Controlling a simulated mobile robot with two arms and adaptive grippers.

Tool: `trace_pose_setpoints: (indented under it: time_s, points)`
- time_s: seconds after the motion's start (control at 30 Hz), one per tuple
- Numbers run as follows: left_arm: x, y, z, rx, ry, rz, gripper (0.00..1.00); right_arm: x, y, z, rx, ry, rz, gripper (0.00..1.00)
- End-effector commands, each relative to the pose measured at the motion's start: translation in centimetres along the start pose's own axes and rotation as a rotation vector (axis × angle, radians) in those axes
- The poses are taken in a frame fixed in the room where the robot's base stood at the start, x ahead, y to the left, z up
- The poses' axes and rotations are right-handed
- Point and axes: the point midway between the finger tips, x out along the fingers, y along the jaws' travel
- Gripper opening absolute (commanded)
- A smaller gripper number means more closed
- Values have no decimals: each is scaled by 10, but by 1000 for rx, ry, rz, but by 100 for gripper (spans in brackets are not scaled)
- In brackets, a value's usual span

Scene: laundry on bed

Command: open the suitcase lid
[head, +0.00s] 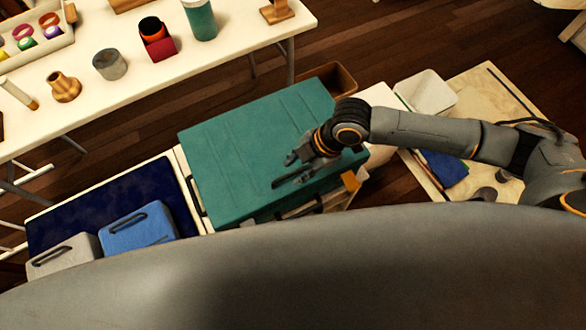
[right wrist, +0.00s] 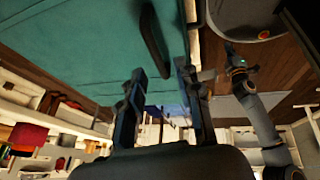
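The teal suitcase (head: 235,150) lies flat with its broad top face up, and its lid looks shut. A dark handle (head: 195,197) is on its left side. The right wrist view shows teal panels (right wrist: 75,45) and a dark handle (right wrist: 153,40) close by. My right gripper (head: 281,171) is over the suitcase's right front part, its fingers apart and empty. I cannot tell whether it touches the suitcase. The fingers also show apart in the right wrist view (right wrist: 160,70). My left gripper (right wrist: 238,62) seems to be the small one in the right wrist view; its fingers are unclear.
A blue case (head: 138,235) and a grey case (head: 65,256) stand at the lower left on a dark blue surface (head: 105,195). A white table (head: 130,60) with small items is behind. A white bin (head: 427,92) stands right of the suitcase. My own body hides the foreground.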

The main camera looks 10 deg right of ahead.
Motion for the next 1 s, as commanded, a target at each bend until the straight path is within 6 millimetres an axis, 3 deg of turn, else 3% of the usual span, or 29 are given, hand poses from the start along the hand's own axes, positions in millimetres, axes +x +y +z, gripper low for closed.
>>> trace_pose_setpoints:
  time_s: [0.2, 0.53, 0.7, 1.0]
  points:
    - [1, 0, 0, 0, -1, 0, 0, 21, 1, 0, 1, 0, 1, 34]
    - [1, 0, 1, 1, -2, -1, 0, 24, 1, 0, 0, 0, 2, 34]
    - [1, -1, 1, 1, -2, -1, 0, 24, 1, 0, 0, 0, 2, 0]
    - [1, -1, 2, 2, -3, -2, 0, 23, 1, 0, 1, 0, 0, 0]
